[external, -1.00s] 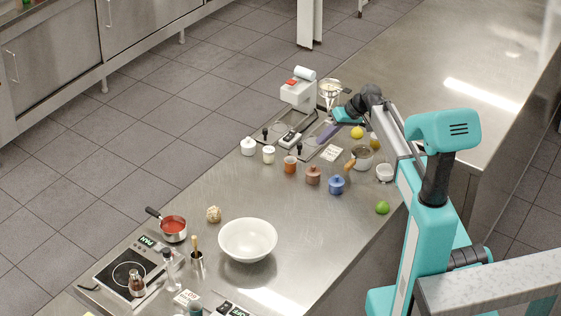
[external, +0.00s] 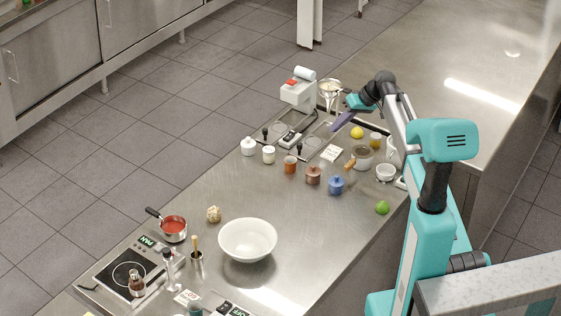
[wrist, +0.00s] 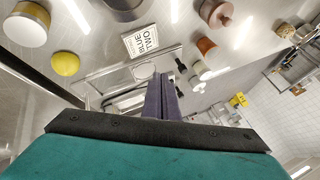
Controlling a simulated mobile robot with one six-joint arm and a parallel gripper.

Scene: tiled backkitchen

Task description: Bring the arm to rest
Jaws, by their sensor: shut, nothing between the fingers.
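My gripper (external: 336,126) is teal with purple fingers. It hangs in the air over the far end of the steel counter (external: 200,218), near the two-basket fryer. In the wrist view the fingers (wrist: 159,97) are pressed together with nothing between them. My arm reaches up and over from the right side of the counter and bends down at the wrist.
Below the gripper are a fryer (external: 298,92), a yellow lemon (external: 357,132) and a "BLUE TWO" card (wrist: 140,41). Several small pots and jars, including a blue pot (external: 336,186), stand nearby. A white bowl (external: 247,239) and a red-filled saucepan (external: 173,227) stand farther left.

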